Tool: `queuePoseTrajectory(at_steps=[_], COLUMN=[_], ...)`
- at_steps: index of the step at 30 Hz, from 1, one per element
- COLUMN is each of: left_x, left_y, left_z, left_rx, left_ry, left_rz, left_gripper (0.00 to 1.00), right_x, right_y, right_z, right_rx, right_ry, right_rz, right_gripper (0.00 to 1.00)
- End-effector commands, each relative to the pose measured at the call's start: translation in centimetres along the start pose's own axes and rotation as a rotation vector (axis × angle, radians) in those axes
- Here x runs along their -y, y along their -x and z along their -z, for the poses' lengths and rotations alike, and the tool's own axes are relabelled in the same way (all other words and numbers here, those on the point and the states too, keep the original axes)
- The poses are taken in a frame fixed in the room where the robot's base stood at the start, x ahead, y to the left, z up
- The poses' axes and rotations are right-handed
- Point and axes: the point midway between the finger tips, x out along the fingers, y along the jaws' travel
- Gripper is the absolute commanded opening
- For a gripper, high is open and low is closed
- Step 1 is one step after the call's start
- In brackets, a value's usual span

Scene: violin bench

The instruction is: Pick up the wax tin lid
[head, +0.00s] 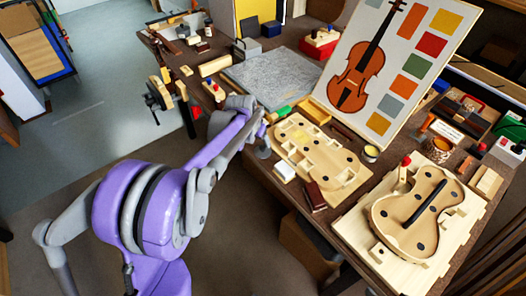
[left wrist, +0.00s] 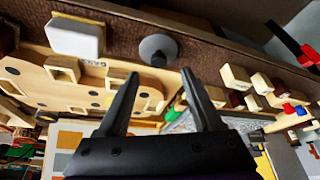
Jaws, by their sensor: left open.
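A small round tin with yellow contents (head: 371,151), likely the wax tin, stands between the two wooden violin forms. A grey round piece (head: 263,149) sits at the bench's near edge, beside the left form; it may be the lid, but I cannot be sure. In the left wrist view the grey round piece (left wrist: 158,47) lies beyond my fingertips, a little above the gap between them. My left gripper (left wrist: 160,76) is open and empty, apart from that piece. In the head view my left gripper (head: 264,124) is small and partly hidden by its arm. My right gripper is out of view.
A white block (head: 284,171) lies beside the grey piece, by the wooden form (head: 320,145). A dark red block (head: 315,196) lies near the front edge. A green item (head: 284,112) is close to my gripper. A violin picture board (head: 400,60) stands behind.

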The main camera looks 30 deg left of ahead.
Motion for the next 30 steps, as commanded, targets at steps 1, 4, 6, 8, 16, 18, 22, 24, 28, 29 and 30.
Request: queuePoseTrajectory(at_steps=[1, 4, 6, 8, 16, 18, 22, 24, 28, 29, 30], left_x=[0.0, -0.1, -0.1, -0.1, -0.1, -0.1, -0.1, -0.1, -0.1, -0.1, -0.1], left_y=[-0.7, -2.2, -3.3, -4.1, -4.9, -4.9, -4.9, -4.9, -4.9, -4.9, -4.9], left_z=[0.0, -0.1, -0.1, -0.1, -0.1, -0.1, -0.1, -0.1, -0.1, -0.1, -0.1], left_rx=[0.0, 0.0, 0.0, 0.0, 0.0, 0.0, 0.0, 0.0, 0.0, 0.0, 0.0], left_ry=[-0.001, -0.001, -0.001, 0.0, 0.001, 0.001, 0.0, 0.0, 0.0, 0.0, 0.0], left_rz=[0.0, 0.0, 0.0, 0.0, 0.0, 0.0, 0.0, 0.0, 0.0, 0.0, 0.0], left_gripper=[0.67, 0.67, 0.67, 0.67, 0.67, 0.67, 0.43, 0.3, 0.07, 0.02, 0.0], right_x=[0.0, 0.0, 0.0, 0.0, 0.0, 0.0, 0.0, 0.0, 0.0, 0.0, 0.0], right_y=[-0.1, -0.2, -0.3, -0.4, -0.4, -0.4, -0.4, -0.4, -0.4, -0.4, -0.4], right_z=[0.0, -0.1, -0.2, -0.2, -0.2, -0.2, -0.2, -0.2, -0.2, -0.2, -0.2], right_rx=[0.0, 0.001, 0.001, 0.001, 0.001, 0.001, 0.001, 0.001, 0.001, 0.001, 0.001], right_ry=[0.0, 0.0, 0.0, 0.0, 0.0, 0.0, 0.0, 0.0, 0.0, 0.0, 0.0], right_rz=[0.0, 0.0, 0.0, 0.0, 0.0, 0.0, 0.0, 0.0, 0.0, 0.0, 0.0], right_gripper=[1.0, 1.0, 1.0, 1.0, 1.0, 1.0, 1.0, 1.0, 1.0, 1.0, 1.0])
